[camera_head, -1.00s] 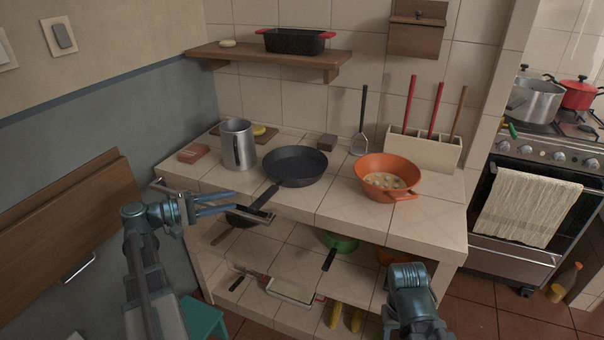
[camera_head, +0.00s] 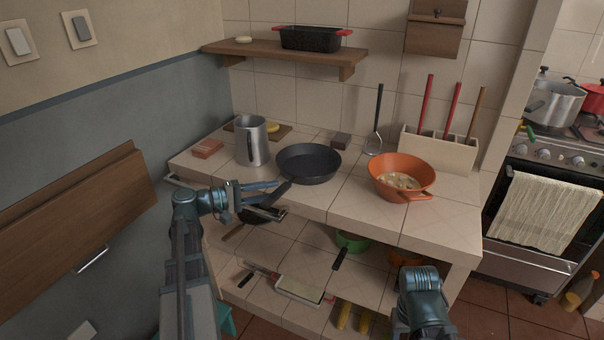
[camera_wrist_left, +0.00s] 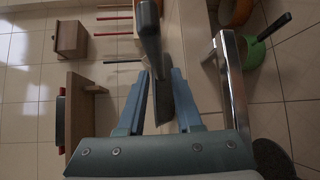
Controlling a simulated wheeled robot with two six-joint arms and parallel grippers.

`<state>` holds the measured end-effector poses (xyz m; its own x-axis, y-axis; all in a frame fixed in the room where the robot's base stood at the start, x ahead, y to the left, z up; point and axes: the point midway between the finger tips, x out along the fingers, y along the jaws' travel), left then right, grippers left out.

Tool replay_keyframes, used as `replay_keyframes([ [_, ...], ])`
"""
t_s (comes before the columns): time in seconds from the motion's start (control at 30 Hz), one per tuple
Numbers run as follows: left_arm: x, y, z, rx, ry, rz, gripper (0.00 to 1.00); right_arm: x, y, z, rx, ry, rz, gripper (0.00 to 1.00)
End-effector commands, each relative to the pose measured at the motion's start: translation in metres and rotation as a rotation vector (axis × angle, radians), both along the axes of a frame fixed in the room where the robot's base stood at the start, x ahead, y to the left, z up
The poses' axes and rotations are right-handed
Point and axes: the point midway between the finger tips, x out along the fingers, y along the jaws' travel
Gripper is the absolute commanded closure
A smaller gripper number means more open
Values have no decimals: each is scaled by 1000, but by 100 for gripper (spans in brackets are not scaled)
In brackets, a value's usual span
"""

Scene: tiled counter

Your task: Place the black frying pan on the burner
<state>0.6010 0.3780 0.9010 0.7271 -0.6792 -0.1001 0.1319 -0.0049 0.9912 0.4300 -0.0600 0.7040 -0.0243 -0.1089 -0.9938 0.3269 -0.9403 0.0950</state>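The black frying pan (camera_head: 308,163) sits flat on the tiled counter between a metal mug and an orange bowl. Its handle (camera_head: 275,193) points to the front left, toward my left gripper (camera_head: 278,199). That gripper is open at the counter's front edge, one finger on each side of the handle. In the left wrist view, the dark handle (camera_wrist_left: 149,30) runs between the two blue fingers, with a gap showing. A burner (camera_head: 592,131) shows partly on the stove (camera_head: 545,160) at the far right, beside pots. My right gripper is out of view; only its arm shows.
The metal mug (camera_head: 252,141) and the orange bowl (camera_head: 402,178) of food flank the pan. A utensil holder (camera_head: 438,150) stands behind. A grey pot (camera_head: 555,104) and a red pot (camera_head: 594,98) occupy the stove top. A metal rail edges the counter's left front.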

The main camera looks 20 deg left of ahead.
Motion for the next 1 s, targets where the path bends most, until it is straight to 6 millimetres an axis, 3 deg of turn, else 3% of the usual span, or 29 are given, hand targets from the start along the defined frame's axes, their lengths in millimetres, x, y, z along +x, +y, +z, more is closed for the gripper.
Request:
replay_keyframes([
  [0.4, 37, -32, -4, -1, 1, -2, 66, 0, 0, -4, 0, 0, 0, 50],
  [0.6, 38, -33, -4, -1, 1, 0, 66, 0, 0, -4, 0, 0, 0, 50],
  [0.67, 38, -33, -4, -1, 1, 0, 73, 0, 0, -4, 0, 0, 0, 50],
  [0.8, 38, -33, -4, -1, 1, 0, 99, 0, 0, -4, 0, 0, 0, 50],
  [1.0, 38, -33, -4, 0, 1, 0, 100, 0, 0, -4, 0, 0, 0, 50],
])
